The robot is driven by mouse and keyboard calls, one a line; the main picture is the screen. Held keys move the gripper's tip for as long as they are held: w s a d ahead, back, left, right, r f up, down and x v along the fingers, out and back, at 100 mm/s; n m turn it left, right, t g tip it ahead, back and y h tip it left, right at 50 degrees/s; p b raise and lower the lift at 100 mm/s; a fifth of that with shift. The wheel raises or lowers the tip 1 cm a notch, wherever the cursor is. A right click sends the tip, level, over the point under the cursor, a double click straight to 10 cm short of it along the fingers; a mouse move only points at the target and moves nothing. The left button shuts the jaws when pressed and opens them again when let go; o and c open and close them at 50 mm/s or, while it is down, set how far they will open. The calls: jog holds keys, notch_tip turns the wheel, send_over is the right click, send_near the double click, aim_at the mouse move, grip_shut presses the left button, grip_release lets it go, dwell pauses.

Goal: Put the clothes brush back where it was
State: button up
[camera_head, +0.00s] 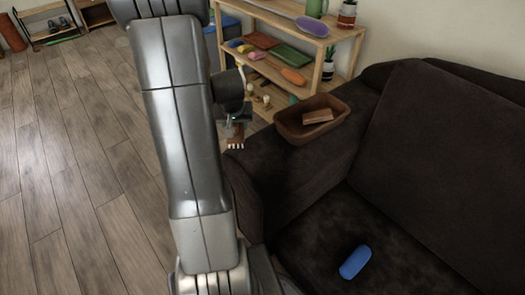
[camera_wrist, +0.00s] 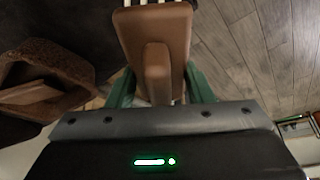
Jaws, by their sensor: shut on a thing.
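The clothes brush (camera_wrist: 155,30) is brown with white bristles. It is held between the green fingers of my gripper (camera_wrist: 160,88), with its bristles at the top edge of the wrist view. In the head view the brush (camera_head: 236,141) shows small beside my arm, with the bristle tips lowest, and my gripper (camera_head: 237,122) is partly hidden behind the arm. The brush hangs in the air left of the sofa's armrest, apart from the brown bin.
A brown bin (camera_head: 335,129) with a wooden block (camera_head: 318,117) inside stands on the armrest of the dark sofa (camera_head: 300,180). A blue case (camera_head: 355,262) lies on the seat. Behind is a wooden shelf (camera_head: 340,52) with coloured trays and plants. The floor (camera_head: 70,190) at left is clear.

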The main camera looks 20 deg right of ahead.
jog(key=s+d+r+m, duration=0.2)
jog(key=s+d, duration=0.2)
jog(key=d, duration=0.3)
jog(key=shift+h, duration=0.4)
notch_tip(320, 180, down, 10)
jog(key=shift+r+b, duration=0.1)
jog(key=shift+b, duration=0.85)
jog(key=o, duration=1)
jog(key=shift+c, duration=0.2)
